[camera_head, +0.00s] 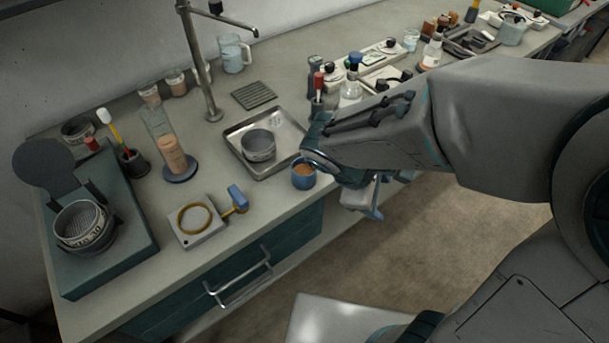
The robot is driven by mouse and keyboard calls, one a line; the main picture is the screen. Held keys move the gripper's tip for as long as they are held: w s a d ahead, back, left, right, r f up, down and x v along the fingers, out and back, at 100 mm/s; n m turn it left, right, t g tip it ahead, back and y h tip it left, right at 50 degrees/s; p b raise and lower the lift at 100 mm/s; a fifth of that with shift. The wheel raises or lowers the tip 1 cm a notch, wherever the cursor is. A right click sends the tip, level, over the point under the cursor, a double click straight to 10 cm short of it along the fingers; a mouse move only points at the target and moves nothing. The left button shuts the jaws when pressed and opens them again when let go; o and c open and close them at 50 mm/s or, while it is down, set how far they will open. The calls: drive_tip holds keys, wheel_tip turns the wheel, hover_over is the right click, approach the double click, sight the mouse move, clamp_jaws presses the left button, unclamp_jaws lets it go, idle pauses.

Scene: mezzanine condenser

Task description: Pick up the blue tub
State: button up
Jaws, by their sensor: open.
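The blue tub (303,174) is a small round blue cup with brown contents. It stands upright on the counter near its front edge, just right of the metal tray. My gripper (364,200) is open, to the right of the tub and past the counter's front edge. The wrist housing comes close to the tub's right side in the picture; I cannot tell the exact gap. The fingers are partly hidden by the wrist, and nothing shows between them.
A metal tray (292,135) with a grey bowl (258,146) sits left of the tub. A tall tap (203,80) rises behind. Bottles, including a clear flask (351,87), stand behind my wrist. A drawer handle (240,284) sticks out below the counter.

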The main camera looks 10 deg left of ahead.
drive_tip(key=a+f+n+t+h+b, duration=0.1)
drive_tip(key=a+f+n+t, duration=0.3)
drive_tip(key=a+n, duration=0.5)
drive_tip(key=n+t+y, duration=0.3)
drive_tip(key=n+t, duration=0.3)
drive_tip(key=n, duration=0.1)
approach(309, 169)
drive_tip(key=b+x, duration=0.1)
drive_tip(key=x, duration=0.8)
drive_tip(key=c, duration=0.7)
